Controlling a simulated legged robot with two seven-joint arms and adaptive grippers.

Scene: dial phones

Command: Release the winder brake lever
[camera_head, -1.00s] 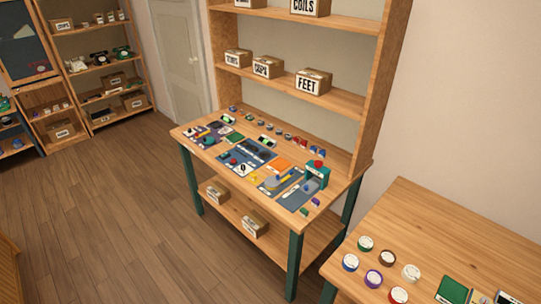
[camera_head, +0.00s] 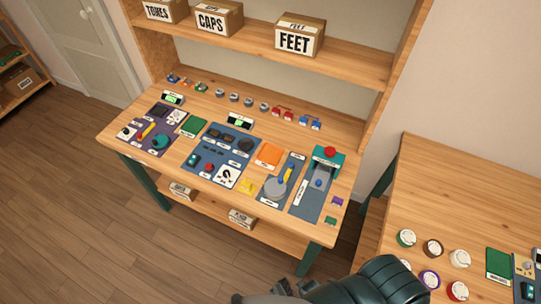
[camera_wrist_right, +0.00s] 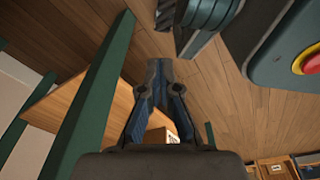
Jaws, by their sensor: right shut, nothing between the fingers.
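On the workbench (camera_head: 130,128), a blue mat (camera_head: 294,164) holds a grey round disc (camera_head: 275,187) with a yellow lever-like bar (camera_head: 287,174) beside it. This may be the winder and its brake lever; the labels are too small to read. To its right stands a teal device (camera_head: 327,157) with a red knob on top. My right gripper (camera_head: 280,287) is low at the bottom of the head view, in front of the bench and apart from it. In the right wrist view its fingers (camera_wrist_right: 160,68) are shut and empty. My left gripper is not in view.
Other mats, coloured parts and small displays cover the bench. Boxes such as the FEET box (camera_head: 299,35) stand on the shelf above. A second table (camera_head: 450,190) with round tins is at right. A green post (camera_wrist_right: 105,90) is near my right gripper. Floor is clear at left.

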